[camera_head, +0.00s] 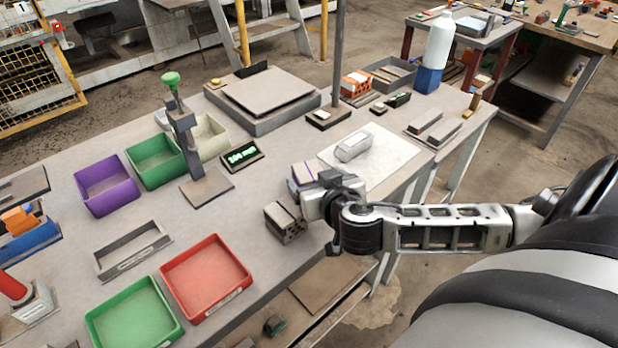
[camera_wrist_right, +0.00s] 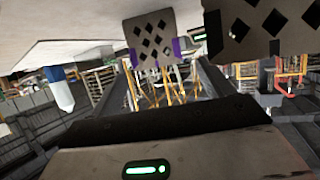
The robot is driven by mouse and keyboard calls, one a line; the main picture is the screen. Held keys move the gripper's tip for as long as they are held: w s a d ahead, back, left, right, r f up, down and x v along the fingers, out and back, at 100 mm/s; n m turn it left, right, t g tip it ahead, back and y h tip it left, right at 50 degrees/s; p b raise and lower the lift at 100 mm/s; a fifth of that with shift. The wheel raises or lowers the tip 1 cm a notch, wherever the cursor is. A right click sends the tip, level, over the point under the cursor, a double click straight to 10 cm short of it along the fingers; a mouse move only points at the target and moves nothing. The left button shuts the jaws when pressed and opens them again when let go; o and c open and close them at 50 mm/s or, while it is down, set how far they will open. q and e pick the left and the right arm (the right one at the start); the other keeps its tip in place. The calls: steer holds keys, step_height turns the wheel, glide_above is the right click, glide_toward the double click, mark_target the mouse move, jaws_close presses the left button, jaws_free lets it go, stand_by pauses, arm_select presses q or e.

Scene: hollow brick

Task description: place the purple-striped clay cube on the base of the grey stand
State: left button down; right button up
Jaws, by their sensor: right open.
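The purple-striped clay cube (camera_head: 302,176) sits on the table, partly hidden behind my right gripper (camera_head: 318,192). In the right wrist view the cube (camera_wrist_right: 150,42) shows diamond-shaped holes and purple at its edges. My right gripper is open beside the cube; whether its fingers touch the cube I cannot tell. The grey stand (camera_head: 183,130) is upright to the left, with a green knob on top and a flat base (camera_head: 207,187). The base is bare. My left gripper is not in view.
A plain hollow brick (camera_head: 285,222) stands close to my right gripper, near the table's front edge. A display reading 100 mm (camera_head: 242,157) is beside the stand's base. Purple (camera_head: 106,185) and green (camera_head: 155,160) bins stand left of it. A red tray (camera_head: 206,277) lies in front.

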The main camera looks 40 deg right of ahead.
mark_target(310, 173)
steer(key=x, duration=0.3)
steer(key=shift+w+d+f, duration=0.1)
steer(key=shift+w+f, duration=0.05)
steer(key=shift+w, duration=0.2)
steer(key=c, duration=1.1)
steer(key=shift+c, duration=0.7)
